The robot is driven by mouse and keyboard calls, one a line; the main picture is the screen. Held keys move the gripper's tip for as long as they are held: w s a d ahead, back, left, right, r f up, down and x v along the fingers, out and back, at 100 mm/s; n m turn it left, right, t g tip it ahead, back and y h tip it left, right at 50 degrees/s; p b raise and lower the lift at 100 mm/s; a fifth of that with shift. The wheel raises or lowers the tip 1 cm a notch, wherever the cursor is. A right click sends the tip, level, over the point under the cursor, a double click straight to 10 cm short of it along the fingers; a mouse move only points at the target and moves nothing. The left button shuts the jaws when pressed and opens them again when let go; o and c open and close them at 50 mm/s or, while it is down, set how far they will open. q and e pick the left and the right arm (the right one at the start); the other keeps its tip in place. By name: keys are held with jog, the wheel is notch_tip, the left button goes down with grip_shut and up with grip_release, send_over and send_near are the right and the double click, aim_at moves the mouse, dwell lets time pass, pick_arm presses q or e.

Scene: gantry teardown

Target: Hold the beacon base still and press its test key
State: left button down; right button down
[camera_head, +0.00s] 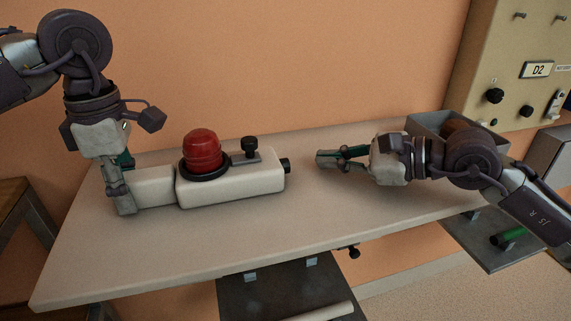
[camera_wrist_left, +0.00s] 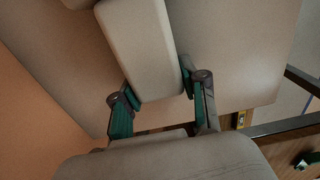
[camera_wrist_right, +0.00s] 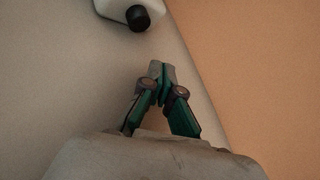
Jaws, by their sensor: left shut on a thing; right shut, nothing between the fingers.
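The beacon base (camera_head: 235,184) is a long cream block lying on the table, with a red dome (camera_head: 202,150) in a black ring on top. A black knob (camera_head: 249,144) on a grey plate stands behind the dome's right side. A black round key (camera_head: 286,165) sticks out of the base's right end; it also shows in the right wrist view (camera_wrist_right: 138,17). My left gripper (camera_head: 122,183) is shut on the narrower left end of the base, with a finger on each side in the left wrist view (camera_wrist_left: 158,92). My right gripper (camera_head: 322,160) is shut and empty, pointing left, a short gap from the key.
The table (camera_head: 235,241) is clear in front of the base. A grey bin (camera_head: 424,124) with something brown in it stands behind my right arm. A beige panel labelled D2 (camera_head: 507,75) is at the back right. A lower shelf holds a green cylinder (camera_head: 508,236).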

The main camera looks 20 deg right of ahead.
aim_at(304, 176)
jog(key=shift+a, duration=1.55)
jog(key=shift+a, duration=0.45)
jog(key=shift+a, duration=0.5)
dwell(0.8)
jog(key=shift+d, duration=1)
jog(key=shift+d+f, duration=0.1)
jog(key=shift+d, duration=2.9)
